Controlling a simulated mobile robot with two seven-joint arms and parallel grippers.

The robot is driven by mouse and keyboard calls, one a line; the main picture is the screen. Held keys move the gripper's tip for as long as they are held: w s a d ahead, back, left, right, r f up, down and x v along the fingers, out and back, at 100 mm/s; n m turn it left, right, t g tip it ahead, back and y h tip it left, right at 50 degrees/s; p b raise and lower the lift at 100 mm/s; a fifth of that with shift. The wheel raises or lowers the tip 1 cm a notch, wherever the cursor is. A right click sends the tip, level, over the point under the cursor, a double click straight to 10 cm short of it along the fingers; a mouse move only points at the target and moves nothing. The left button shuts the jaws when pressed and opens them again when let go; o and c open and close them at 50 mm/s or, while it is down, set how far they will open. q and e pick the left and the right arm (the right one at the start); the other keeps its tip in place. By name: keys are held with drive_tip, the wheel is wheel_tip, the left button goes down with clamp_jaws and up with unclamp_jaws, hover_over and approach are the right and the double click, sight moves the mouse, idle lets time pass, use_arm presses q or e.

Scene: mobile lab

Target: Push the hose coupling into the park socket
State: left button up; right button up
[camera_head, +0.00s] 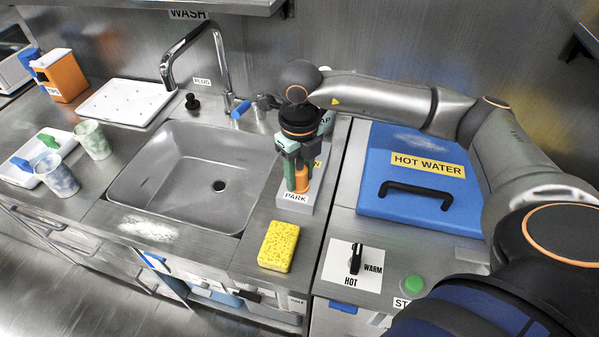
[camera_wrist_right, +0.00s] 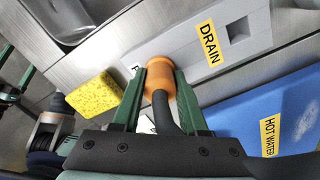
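The orange hose coupling (camera_head: 302,179) is between the green fingers of my right gripper (camera_head: 297,174). In the right wrist view the fingers (camera_wrist_right: 160,76) press on both sides of the coupling (camera_wrist_right: 158,68), and a dark hose (camera_wrist_right: 163,112) runs back from it. The coupling is over the PARK end of the grey socket block (camera_head: 306,206); the block (camera_wrist_right: 262,40) also shows in the wrist view. The coupling and fingers hide the park socket, so I cannot tell how deep the coupling sits.
The DRAIN end of the block has an open square socket (camera_wrist_right: 237,30). A yellow sponge (camera_head: 277,246) lies in front of the block. The sink (camera_head: 150,190) is to the left, a blue HOT WATER lid (camera_head: 385,165) to the right, and a HOT/WARM knob (camera_head: 355,258) front right.

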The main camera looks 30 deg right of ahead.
drive_tip(key=o, duration=0.4)
drive_tip(key=shift+r, duration=0.15)
drive_tip(key=shift+r+p, duration=0.2)
drive_tip(key=shift+p, duration=0.1)
wheel_tip(320, 180, up, 12)
drive_tip(key=shift+f, duration=0.15)
idle(0.3)
